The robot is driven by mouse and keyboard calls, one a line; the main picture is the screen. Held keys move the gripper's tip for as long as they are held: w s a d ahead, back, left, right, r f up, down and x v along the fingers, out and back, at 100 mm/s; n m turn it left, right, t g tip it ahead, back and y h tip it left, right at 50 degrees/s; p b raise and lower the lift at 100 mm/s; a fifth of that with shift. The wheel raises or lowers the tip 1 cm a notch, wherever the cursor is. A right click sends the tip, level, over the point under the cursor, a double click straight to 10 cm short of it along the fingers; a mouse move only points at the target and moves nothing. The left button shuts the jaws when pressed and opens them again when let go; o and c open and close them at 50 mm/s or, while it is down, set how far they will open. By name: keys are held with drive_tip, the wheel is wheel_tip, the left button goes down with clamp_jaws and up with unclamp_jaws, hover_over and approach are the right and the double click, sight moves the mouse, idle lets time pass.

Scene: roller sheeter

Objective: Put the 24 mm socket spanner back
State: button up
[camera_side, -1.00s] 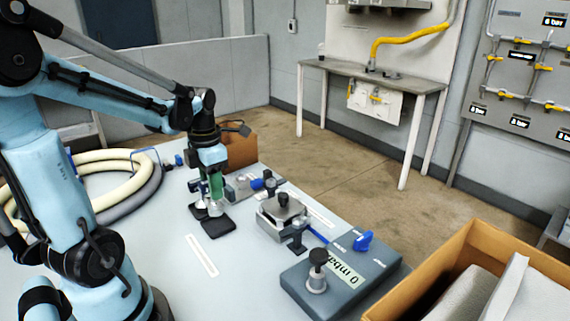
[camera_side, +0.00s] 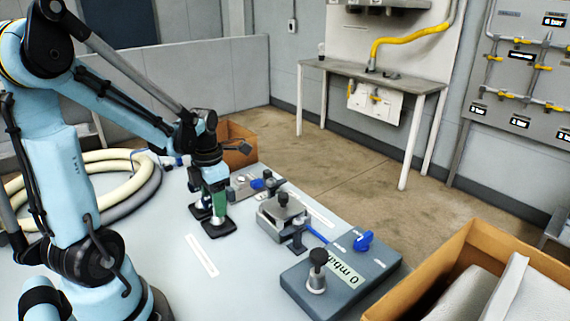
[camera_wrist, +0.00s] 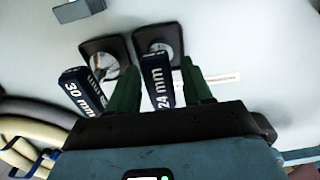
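The 24 mm socket spanner (camera_wrist: 158,82) has a dark blue handle with a white label. In the wrist view it stands over a black square base (camera_wrist: 145,35) with a round metal part. My gripper (camera_wrist: 162,82) has two green fingers, one on each side of that handle; a narrow gap shows, so it looks open around it. In the side view my gripper (camera_side: 217,202) is low over the bases, and the spanner is mostly hidden by it. The 30 mm socket spanner (camera_wrist: 82,90) stands just left of my left finger over its own base (camera_wrist: 97,47).
A clamp-like metal block (camera_side: 282,212) and a grey box reading 0 mbar (camera_side: 345,275) stand to the right. A cream hose coil (camera_side: 140,172) lies to the left, a cardboard box (camera_side: 238,150) behind. The table front by the white strip (camera_side: 201,255) is clear.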

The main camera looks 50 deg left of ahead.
drive_tip(key=shift+o, duration=0.5)
wheel_tip(320, 180, up, 12)
drive_tip(key=w+d+f+m+t, duration=0.1)
drive_tip(key=d+m, duration=0.4)
drive_tip(key=m, duration=0.7)
drive_tip(key=w+d+f+m+t, duration=0.1)
drive_tip(key=d+m+t, duration=0.2)
drive_tip(key=m, duration=0.9)
drive_tip(key=w+d+f+m+t, duration=0.1)
drive_tip(key=d+m+t, duration=0.2)
drive_tip(key=d+m, duration=0.5)
drive_tip(key=m, duration=0.4)
drive_tip(key=shift+f, duration=0.3)
